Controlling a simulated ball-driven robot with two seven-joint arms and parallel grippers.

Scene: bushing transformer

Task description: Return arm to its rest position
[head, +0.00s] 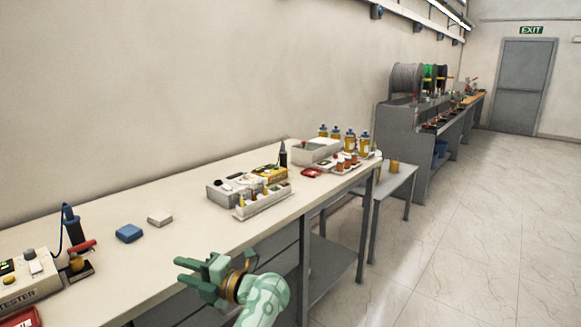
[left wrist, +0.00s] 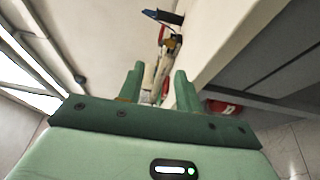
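My left gripper (head: 190,275) is green and hangs in front of the long bench's front edge in the head view, its fingers pointing left. Its two fingers stand apart with nothing between them. In the left wrist view the gripper (left wrist: 158,85) also shows both fingers upright with a gap, and bench items appear beyond the gap, not held. My right gripper is not in either view.
The long cream bench (head: 185,205) carries a tester (head: 28,278), a blue block (head: 129,233), a pale block (head: 160,219) and a white tray (head: 262,203). Yellow bottles (head: 350,142) stand at its far end. The floor (head: 450,250) at right is clear.

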